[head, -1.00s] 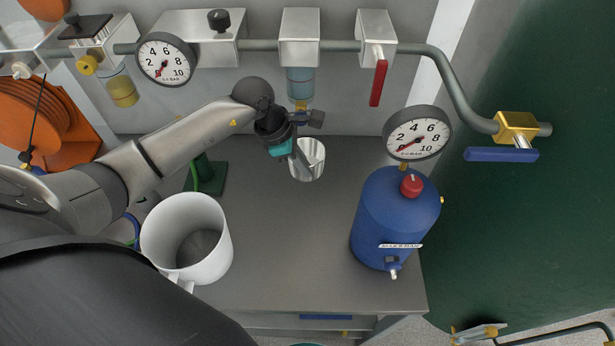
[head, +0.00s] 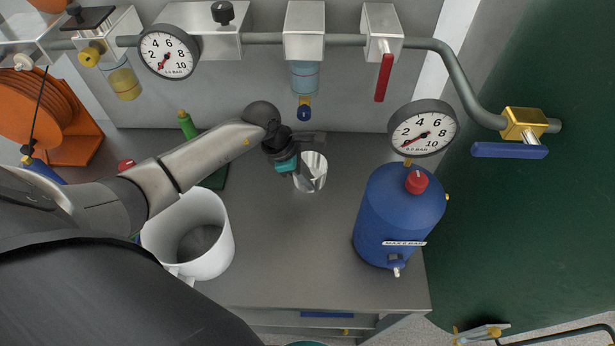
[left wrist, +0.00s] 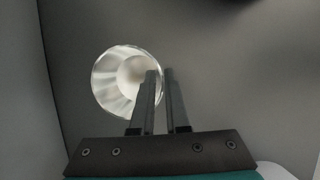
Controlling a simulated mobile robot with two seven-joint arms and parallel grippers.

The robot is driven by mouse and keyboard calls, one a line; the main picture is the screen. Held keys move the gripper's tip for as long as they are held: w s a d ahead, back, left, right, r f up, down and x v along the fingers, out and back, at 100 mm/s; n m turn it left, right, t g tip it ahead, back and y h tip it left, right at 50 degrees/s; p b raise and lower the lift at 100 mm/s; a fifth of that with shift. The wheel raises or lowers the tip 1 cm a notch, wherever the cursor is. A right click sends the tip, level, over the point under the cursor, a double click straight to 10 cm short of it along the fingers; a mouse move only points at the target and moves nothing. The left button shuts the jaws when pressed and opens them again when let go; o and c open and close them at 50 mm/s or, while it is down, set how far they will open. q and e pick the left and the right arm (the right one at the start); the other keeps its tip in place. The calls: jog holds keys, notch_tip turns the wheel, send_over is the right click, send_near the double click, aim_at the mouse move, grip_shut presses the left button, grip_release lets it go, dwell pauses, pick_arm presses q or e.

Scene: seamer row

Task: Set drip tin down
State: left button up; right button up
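The drip tin (head: 316,172) is a small shiny metal cup over the grey bench top (head: 290,240), below the filter bowl. In the left wrist view the tin (left wrist: 112,85) shows from above, open and empty-looking. My left gripper (head: 298,176) is at the tin's left side in the head view. In the left wrist view its fingers (left wrist: 160,72) are close together at the rim, one inside and one outside, with the tin's wall between them. The tin looks about upright; I cannot tell whether its base touches the bench. My right gripper is out of view.
A white mug-like jug (head: 218,240) stands at the left of the bench, below my left arm. A blue tank (head: 385,225) with a gauge (head: 422,128) stands at the right. The filter bowl (head: 305,78) hangs above the tin. The bench's front middle is clear.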

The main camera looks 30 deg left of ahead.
pick_arm(q)
jog(key=shift+o, duration=1.3)
jog(key=shift+r, duration=0.2)
jog(key=p+v, duration=0.1)
jog(key=v, duration=1.1)
jog(key=shift+s, duration=0.1)
